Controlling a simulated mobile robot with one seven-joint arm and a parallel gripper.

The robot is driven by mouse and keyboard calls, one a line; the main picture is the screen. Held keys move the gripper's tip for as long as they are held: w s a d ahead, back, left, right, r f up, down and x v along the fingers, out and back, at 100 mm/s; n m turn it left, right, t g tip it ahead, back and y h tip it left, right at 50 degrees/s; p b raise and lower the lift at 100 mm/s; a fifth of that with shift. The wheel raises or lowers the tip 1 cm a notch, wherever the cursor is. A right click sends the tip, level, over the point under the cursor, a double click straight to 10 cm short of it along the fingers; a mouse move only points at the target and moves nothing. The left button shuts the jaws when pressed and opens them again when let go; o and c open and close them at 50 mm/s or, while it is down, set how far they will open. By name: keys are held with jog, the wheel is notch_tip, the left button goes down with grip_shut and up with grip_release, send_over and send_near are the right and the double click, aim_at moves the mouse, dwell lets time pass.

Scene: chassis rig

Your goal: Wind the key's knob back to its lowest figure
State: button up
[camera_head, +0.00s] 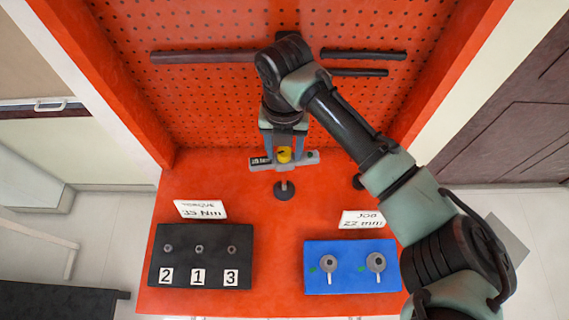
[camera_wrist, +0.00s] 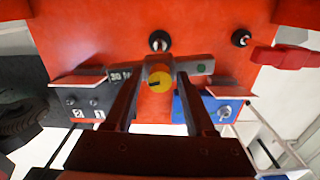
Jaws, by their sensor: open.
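The key is a grey bar (camera_head: 299,161) lying crosswise at the front of the pegboard, above a stand with a round dark base (camera_head: 284,191). Its yellow knob (camera_head: 284,155) sits mid-bar and shows a dark mark in the wrist view (camera_wrist: 160,82). A black readout (camera_wrist: 121,74) at its left end seems to begin with 30; the rest is unclear. A green spot (camera_wrist: 201,68) marks its right end. My gripper (camera_head: 284,152) is open over the knob, one finger on each side. Whether either finger touches it cannot be told.
A black block (camera_head: 170,278) numbered 2, 1, 3 stands front left, behind it a sign (camera_head: 200,209) reading torque 35 Nm. A blue block (camera_head: 345,286) with two round-headed pieces stands front right, with a job 22 mm sign (camera_head: 362,219). Dark bars (camera_head: 203,56) hang on the pegboard.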

dwell(0.3)
jog(key=shift+r+m+p, duration=0.1)
jog(key=shift+m+p, duration=0.45)
jog(key=shift+m, duration=0.15)
jog(key=m+p, duration=0.2)
jog(key=m, duration=0.2)
jog(key=m+p, duration=0.2)
jog(key=m, duration=0.2)
jog(key=shift+m+p, duration=0.6)
jog(key=shift+m, duration=0.3)
jog(key=c, duration=0.8)
jog(key=shift+c, duration=0.2)
